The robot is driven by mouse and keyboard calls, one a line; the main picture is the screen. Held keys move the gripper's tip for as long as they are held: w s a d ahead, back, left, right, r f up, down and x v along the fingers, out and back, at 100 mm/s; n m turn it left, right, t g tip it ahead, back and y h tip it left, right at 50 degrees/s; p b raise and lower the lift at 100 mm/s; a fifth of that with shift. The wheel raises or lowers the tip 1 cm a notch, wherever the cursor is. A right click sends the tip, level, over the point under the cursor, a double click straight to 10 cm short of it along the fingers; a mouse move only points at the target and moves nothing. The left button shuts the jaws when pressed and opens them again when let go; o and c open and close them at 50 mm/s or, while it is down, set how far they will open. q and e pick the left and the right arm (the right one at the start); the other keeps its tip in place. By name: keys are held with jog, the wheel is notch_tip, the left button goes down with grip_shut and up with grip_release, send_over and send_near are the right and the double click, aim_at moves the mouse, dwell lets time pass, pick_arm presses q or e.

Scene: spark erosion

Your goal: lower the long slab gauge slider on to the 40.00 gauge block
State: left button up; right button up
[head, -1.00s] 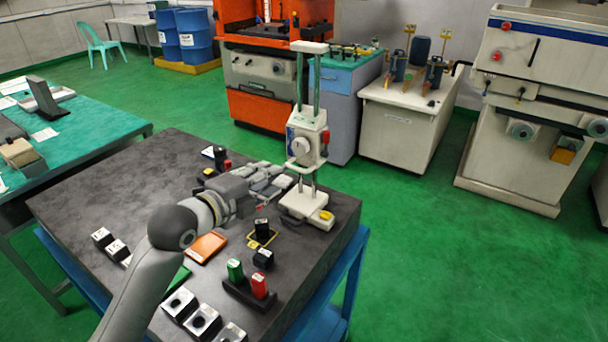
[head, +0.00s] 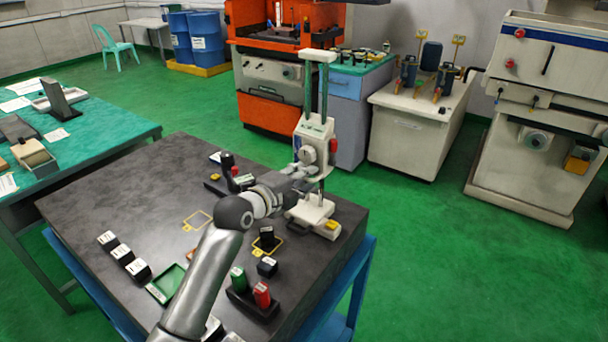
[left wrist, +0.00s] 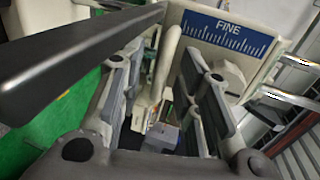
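The slab gauge (head: 315,146) stands at the right of the dark table. Its cream slider, with a round knob and a red part, is up on two posts, clear of the base (head: 311,212). My left gripper (head: 302,180) is at the slider's lower left side, above the base. In the left wrist view its fingers (left wrist: 163,95) are apart. A cream curved part and the slider's blue FINE scale (left wrist: 226,36) show between and behind them; I cannot tell if they touch. A small grey block (left wrist: 162,136) shows below, between the fingers. I cannot read which block is the 40.00 one.
Black blocks with white tops (head: 122,254) stand at the table's left edge. Green (head: 238,279) and red (head: 262,295) cylinders sit in a black holder in front. A dark block (head: 267,237) stands by a yellow outline near the gauge.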

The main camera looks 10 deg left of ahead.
pick_arm(q)
jog(key=shift+w+d+f, duration=0.1)
jog(key=shift+w+d, duration=0.05)
jog(key=shift+w, duration=0.15)
